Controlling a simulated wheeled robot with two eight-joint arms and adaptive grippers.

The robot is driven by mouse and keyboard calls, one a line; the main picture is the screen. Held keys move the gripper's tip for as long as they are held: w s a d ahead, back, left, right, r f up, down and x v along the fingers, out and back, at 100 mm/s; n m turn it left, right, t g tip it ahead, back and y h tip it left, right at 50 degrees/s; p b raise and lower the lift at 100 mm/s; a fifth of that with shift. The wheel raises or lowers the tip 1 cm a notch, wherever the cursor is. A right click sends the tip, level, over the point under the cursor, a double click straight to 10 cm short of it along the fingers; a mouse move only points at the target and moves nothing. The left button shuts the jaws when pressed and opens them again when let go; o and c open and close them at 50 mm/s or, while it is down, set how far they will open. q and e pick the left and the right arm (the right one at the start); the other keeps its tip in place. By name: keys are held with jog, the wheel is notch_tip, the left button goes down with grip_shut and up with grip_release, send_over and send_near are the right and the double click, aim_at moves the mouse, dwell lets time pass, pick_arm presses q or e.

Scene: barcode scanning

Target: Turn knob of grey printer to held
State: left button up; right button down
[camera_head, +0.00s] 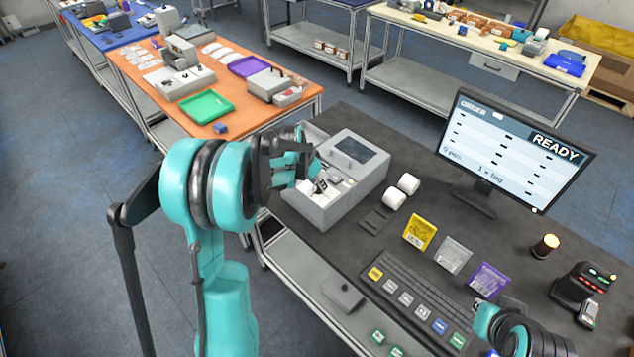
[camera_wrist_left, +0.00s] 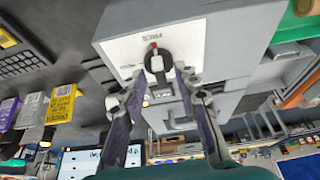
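The grey printer (camera_head: 352,196) stands on the dark workbench, with a dark window in its lid. Its black knob (camera_wrist_left: 157,62) with a red mark sits on a white plate in the left wrist view. The red mark points toward the small lettering at the plate's top edge, too small to read. My left gripper (camera_head: 309,166) is at the printer's left end. In the wrist view, its two fingers (camera_wrist_left: 160,76) are apart, with their tips on either side of the knob; firm contact does not show. My right gripper (camera_head: 492,318) is partly seen at bottom right, its fingers unclear.
White label rolls (camera_head: 402,190) lie right of the printer. A monitor (camera_head: 515,150) reading READY, coloured packets (camera_head: 452,256), a keyboard (camera_head: 415,305) and a scanner (camera_head: 580,290) share the bench. An orange table (camera_head: 140,75) stands behind.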

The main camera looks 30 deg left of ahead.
pick_arm(q)
grip_shut()
jog(key=shift+n, duration=0.3)
jog(key=n+y+b, duration=0.1)
jog(key=n, duration=0.1)
jog(key=shift+d+f+n, duration=0.1)
jog(key=shift+n, duration=0.2)
jog(key=n+y+b, duration=0.1)
jog(key=n, duration=0.2)
jog(key=shift+d+n+y, duration=0.1)
jog(key=shift+n+y, duration=0.2)
jog(key=n+y, duration=0.1)
jog(key=n, duration=0.1)
jog(key=n+g+b, duration=0.1)
jog(key=n, duration=0.2)
jog(key=shift+w+d+y, duration=0.1)
jog(key=shift+w+y, duration=0.05)
jog(key=shift+y, duration=0.25)
jog(key=n+g, duration=0.1)
jog(key=n, duration=0.2)
jog(key=n+y, duration=0.1)
jog(key=n, duration=0.2)
jog(key=shift+w+g, duration=0.1)
jog(key=shift+g, duration=0.3)
jog(key=shift+b, duration=0.3)
